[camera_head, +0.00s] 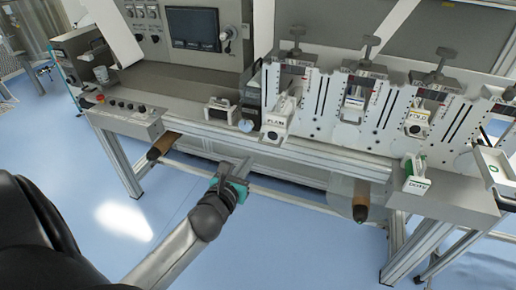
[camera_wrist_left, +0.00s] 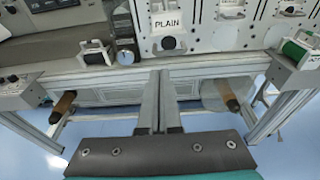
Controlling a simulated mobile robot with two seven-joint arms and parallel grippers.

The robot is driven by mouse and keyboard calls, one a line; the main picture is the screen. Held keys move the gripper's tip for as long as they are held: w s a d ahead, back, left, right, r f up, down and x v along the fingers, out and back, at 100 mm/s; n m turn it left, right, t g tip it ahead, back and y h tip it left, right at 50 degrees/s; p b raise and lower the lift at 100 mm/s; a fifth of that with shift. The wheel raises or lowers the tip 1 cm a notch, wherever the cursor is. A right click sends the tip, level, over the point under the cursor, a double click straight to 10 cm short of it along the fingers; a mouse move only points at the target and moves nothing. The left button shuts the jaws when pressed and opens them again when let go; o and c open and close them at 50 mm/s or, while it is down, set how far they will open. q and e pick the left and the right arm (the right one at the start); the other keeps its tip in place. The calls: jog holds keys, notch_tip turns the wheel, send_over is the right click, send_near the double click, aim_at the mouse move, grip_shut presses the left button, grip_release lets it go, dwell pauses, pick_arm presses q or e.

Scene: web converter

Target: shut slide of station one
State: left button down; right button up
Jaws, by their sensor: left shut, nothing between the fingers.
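A white slide block labelled PLAIN (camera_head: 277,128) is at the leftmost station of the white panel (camera_head: 320,105). It juts out from the panel toward me, below a dark clamp. In the left wrist view the PLAIN block (camera_wrist_left: 166,24) is at the top, beyond my fingers. My left gripper (camera_head: 243,168) is shut and empty, in front of the machine's front rail and below and left of the PLAIN block, apart from it. In the left wrist view its two fingers (camera_wrist_left: 160,78) lie side by side. My right gripper is not in view.
Brown rollers (camera_head: 360,205) stick out below. The floor in front is clear.

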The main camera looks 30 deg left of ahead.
aim_at(262, 143)
pick_arm(q)
jog(key=x, duration=0.7)
jog(key=shift+w+a+f, duration=0.1)
jog(key=shift+w, duration=0.55)
jog(key=shift+f, duration=0.1)
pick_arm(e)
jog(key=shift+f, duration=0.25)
